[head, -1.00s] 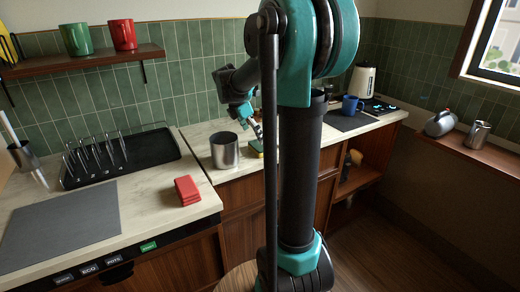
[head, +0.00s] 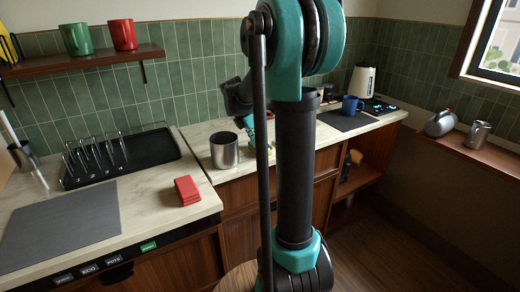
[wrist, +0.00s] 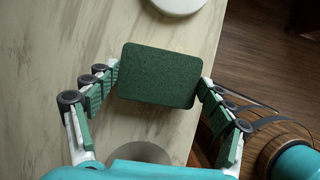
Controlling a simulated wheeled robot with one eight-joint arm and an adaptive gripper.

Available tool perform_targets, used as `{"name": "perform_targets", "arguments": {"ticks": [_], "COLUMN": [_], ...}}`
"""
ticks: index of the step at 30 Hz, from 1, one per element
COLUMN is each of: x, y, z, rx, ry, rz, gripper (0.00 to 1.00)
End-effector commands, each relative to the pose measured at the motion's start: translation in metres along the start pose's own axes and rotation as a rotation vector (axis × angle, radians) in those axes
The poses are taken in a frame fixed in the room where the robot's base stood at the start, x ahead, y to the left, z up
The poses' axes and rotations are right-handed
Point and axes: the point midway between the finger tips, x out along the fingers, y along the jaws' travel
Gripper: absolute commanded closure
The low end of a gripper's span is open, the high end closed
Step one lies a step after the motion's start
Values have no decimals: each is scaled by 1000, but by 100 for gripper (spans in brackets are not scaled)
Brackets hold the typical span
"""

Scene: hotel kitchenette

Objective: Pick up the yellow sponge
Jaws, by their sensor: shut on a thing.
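The sponge (wrist: 160,76) shows a dark green face in the wrist view; no yellow side shows there. My gripper (wrist: 159,74) is shut on it, with its fingers against the sponge's left and right edges. The sponge hangs over or near the pale marble counter's edge, and I cannot tell its exact height above the top. In the head view my arm hides most of the sponge and gripper, near the steel canister.
A steel canister (head: 224,151) stands left of my arm on the counter. A white round object (wrist: 180,5) is beyond the sponge.

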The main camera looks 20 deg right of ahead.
Motion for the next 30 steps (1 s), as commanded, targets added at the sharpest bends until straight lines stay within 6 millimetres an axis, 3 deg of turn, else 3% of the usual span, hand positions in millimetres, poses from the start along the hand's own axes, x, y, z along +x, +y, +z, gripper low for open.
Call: {"name": "perform_targets", "arguments": {"ticks": [8,14,20,30], "x": [-1,-13,-49,-136], "y": [0,0,-1,-1], "z": [0,5,20,56], "rx": [0,0,0,0], "ry": [0,0,0,0], "rz": [0,0,0,0], "gripper": [29,29,29,29]}}
